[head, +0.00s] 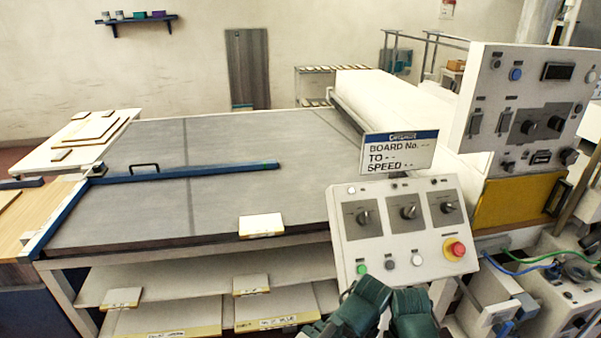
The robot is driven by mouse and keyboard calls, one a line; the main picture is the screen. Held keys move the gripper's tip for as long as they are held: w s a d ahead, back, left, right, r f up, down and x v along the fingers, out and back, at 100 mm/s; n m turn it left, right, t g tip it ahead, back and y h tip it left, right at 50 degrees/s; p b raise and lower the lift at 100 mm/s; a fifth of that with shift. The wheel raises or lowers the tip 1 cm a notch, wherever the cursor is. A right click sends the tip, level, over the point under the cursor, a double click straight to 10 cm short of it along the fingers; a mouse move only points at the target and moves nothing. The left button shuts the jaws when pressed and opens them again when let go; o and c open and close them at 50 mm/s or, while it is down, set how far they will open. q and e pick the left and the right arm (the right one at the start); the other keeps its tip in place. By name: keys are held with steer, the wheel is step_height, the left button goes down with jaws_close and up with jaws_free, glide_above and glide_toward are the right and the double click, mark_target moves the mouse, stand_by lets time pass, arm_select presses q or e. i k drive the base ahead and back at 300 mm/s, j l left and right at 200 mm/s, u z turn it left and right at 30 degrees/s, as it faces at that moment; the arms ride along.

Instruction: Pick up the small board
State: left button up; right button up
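Several pale boards could be the small board, and I cannot tell which is meant. One small pale board (261,224) with a yellowish front edge lies at the front edge of the grey table top. Two others lie on the shelf below, one in the middle (251,283) and one at the left (122,297). Small flat pieces (60,154) also lie beside a larger board (92,130) on the white table at the left. Dark green parts of my arms show at the bottom centre, apart from all these boards.
A blue bar (190,173) with a black handle lies across the grey table (110,215). A control panel (400,228) with knobs and a red stop button stands at the front right. A white tunnel housing (390,105) is behind. Most of the grey top is clear.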

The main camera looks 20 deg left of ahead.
mark_target(129, 298)
steer(key=u, duration=2.15)
steer(key=i+j+u, duration=0.2)
steer(key=i, duration=0.25)
steer(key=i+j+u, duration=0.15)
steer(key=i+j, duration=0.2)
steer(key=i+j+u, duration=0.2)
steer(key=i, duration=0.35)
